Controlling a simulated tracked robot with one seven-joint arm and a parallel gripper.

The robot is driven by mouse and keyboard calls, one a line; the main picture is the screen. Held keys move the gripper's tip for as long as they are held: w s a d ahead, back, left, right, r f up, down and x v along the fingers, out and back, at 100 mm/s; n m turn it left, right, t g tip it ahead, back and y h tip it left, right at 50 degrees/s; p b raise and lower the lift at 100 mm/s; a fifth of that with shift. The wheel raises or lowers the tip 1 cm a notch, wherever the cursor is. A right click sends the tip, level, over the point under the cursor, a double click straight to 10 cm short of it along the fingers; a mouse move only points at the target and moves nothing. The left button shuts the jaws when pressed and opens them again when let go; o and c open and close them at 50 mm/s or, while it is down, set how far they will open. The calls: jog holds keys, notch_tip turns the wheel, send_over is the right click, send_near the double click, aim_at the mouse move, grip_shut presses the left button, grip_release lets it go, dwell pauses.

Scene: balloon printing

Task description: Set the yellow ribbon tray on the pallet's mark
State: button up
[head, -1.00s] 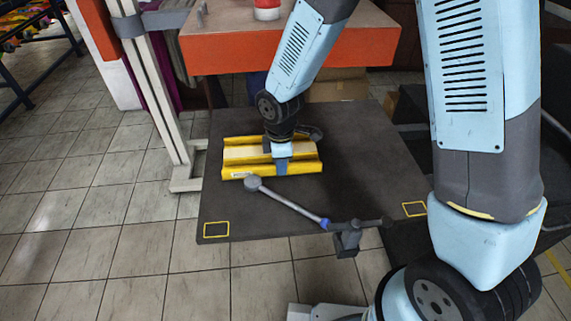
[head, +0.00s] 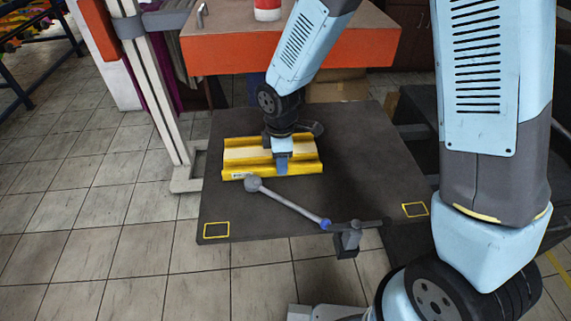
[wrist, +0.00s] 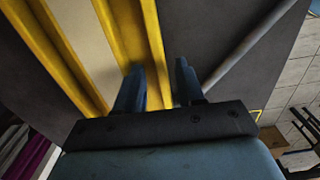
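The yellow ribbon tray (head: 238,172) lies on a large dark board, with a pale strip between its yellow rails. It also shows in the wrist view (wrist: 107,25). My gripper (head: 282,165) points down at the tray's near rail, right of its middle. In the wrist view my gripper (wrist: 160,85) has its fingers apart, one on each side of the rail, with a gap showing by the right finger. The dark board (head: 350,160), perhaps the pallet, bears a yellow outlined mark (head: 216,230) at its near left corner and another mark (head: 414,209) at its near right.
A grey rod (head: 290,207) with a ball end slants close in front of the tray, up from a bracket (head: 347,240) at the board's near edge. An orange-fronted table (head: 290,50) stands behind. The board is clear to the tray's right.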

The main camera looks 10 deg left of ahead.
notch_tip(320, 180, up, 10)
jog(key=w+d+r+m+t, duration=0.2)
jog(key=d+r+m, duration=0.4)
jog(key=d+r, duration=0.35)
jog(key=s+d+r+m+t, duration=0.1)
jog(key=s+d+r+m, duration=0.3)
jog(key=d, duration=0.3)
jog(key=s+d+r+m+t, duration=0.1)
jog(key=s+d+r+m, duration=0.3)
jog(key=d, duration=0.4)
jog(key=s+d+r+m+t, duration=0.1)
jog(key=s+d+r+m, duration=0.3)
jog(key=d+m, duration=0.2)
jog(key=shift+s+d+m+t, duration=0.3)
jog(key=shift+s+d, duration=0.1)
jog(key=shift+d, duration=0.3)
jog(key=shift+s, duration=0.1)
